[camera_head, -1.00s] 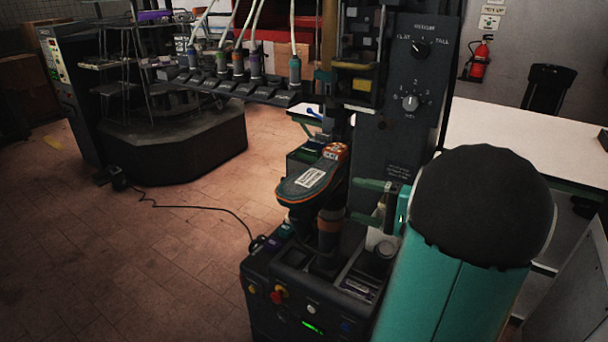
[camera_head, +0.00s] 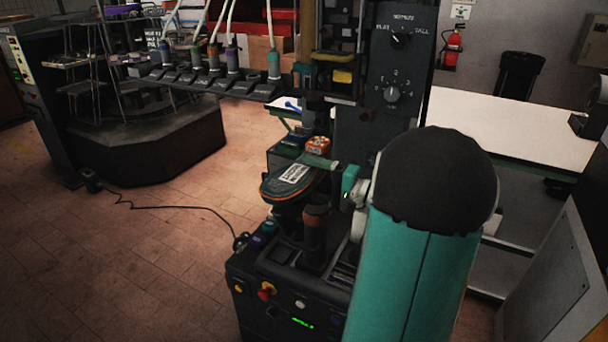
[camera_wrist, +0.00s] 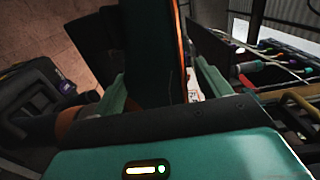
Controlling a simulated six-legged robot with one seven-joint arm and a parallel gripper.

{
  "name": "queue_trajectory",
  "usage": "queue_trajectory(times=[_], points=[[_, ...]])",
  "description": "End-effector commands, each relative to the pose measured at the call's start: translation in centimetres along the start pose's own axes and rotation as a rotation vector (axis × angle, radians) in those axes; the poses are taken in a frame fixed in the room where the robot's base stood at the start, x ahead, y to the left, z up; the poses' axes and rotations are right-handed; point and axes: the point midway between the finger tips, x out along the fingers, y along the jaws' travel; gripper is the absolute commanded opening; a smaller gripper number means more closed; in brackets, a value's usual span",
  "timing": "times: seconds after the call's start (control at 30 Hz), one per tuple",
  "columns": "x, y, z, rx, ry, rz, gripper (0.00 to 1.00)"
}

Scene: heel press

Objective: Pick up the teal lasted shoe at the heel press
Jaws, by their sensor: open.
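The lasted shoe (camera_head: 287,181) sits upside down on the press, its dark sole up, with an orange edge and a white label. A thin teal line shows along its rim. In the wrist view the shoe (camera_wrist: 153,50) appears as a dark shape with an orange edge, between the two fingers. My gripper (camera_wrist: 162,84) is open, with one pale green finger on each side of the shoe. Whether the fingers touch the shoe cannot be told.
The press's base (camera_head: 290,300) has buttons and a green display. A post with an orange-brown collar (camera_head: 315,222) stands beside the shoe. A bar of nozzles (camera_head: 215,82) hangs above and behind. A white table (camera_head: 500,125) is at the right. The floor at left is open, with a cable.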

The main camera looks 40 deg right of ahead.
Motion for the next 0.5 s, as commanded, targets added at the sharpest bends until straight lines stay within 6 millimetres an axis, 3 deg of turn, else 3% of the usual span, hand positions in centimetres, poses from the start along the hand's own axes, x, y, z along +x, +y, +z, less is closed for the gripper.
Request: queue_trajectory(times=[0.2, 0.47, 0.5], points=[[3.2, -0.1, 0.0, 0.0, -0.001, -0.001, 0.76], [3.7, -0.1, 0.0, 0.0, 0.001, 0.0, 0.76], [3.7, -0.1, 0.0, 0.0, 0.001, 0.0, 0.72]])
